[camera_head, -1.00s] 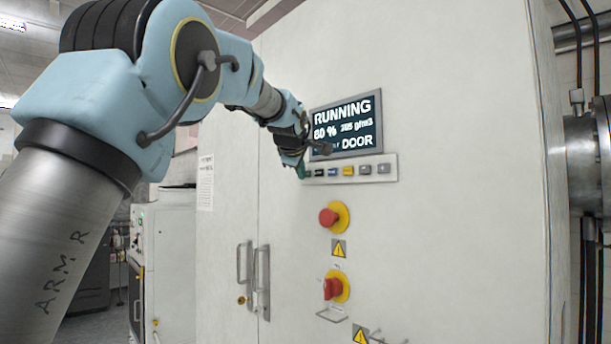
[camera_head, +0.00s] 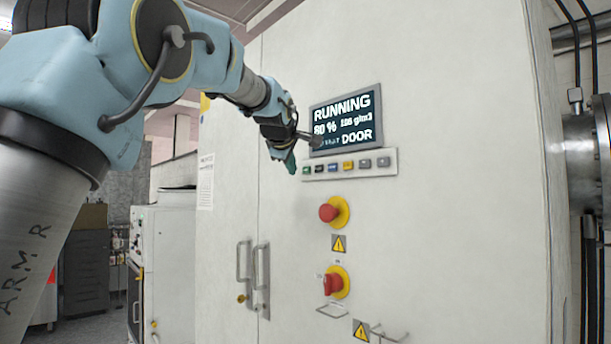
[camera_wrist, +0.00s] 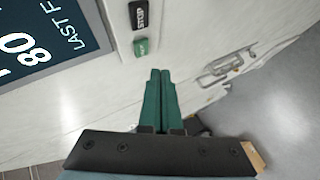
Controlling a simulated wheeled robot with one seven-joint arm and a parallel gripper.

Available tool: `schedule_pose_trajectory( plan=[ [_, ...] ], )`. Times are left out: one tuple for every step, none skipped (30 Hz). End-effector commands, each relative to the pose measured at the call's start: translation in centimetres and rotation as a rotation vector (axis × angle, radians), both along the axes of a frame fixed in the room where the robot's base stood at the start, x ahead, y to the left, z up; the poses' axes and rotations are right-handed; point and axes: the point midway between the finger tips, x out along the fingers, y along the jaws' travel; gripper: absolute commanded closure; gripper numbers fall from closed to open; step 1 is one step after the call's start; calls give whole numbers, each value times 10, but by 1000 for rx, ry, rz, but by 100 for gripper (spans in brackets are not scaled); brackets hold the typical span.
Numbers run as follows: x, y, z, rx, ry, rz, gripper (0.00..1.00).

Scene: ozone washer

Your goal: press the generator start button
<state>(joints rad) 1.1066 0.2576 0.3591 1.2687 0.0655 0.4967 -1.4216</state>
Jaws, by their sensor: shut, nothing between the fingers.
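The green start button (camera_head: 306,170) is the leftmost on the button strip under the screen. In the wrist view the green button (camera_wrist: 141,47) sits beside a black button marked STOP (camera_wrist: 139,14). My gripper (camera_head: 291,167) is shut and empty, just left of the green button. Its green fingers (camera_wrist: 160,73) lie together in the wrist view, tips apart from the green button in the picture. Their gap to the panel is hard to judge. The screen (camera_head: 346,122) reads RUNNING, 80 %, and DOOR.
Other buttons continue right along the strip (camera_head: 392,168). Two red mushroom knobs (camera_head: 328,212) (camera_head: 333,284) on yellow rings stick out below. Door handles (camera_head: 262,280) are at lower left. The cabinet face (camera_head: 450,230) to the right is clear.

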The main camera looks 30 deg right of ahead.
Motion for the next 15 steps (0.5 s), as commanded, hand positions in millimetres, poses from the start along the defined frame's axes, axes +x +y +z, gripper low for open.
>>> schedule_pose_trajectory(
  plan=[
    [-1,5,-4,-1,1,0,100],
    [-2,8,-4,0,0,0,100],
    [-2,12,-3,0,0,0,100],
    [-3,15,-3,-1,1,0,100],
    [-3,18,-3,0,1,2,100],
    [-4,22,-3,0,1,2,100],
    [-4,24,-3,0,1,2,100],
    [-5,26,-2,0,0,1,100],
    [-5,28,-2,0,0,1,100],
    [-5,29,-2,2,0,1,100],
    [-6,30,-2,2,0,1,100],
    [-6,31,-2,2,0,-1,100],
    [-6,31,-2,3,0,0,100],
    [-6,31,-1,3,0,0,100],
    [-6,31,-1,3,0,0,100]
  ],
)
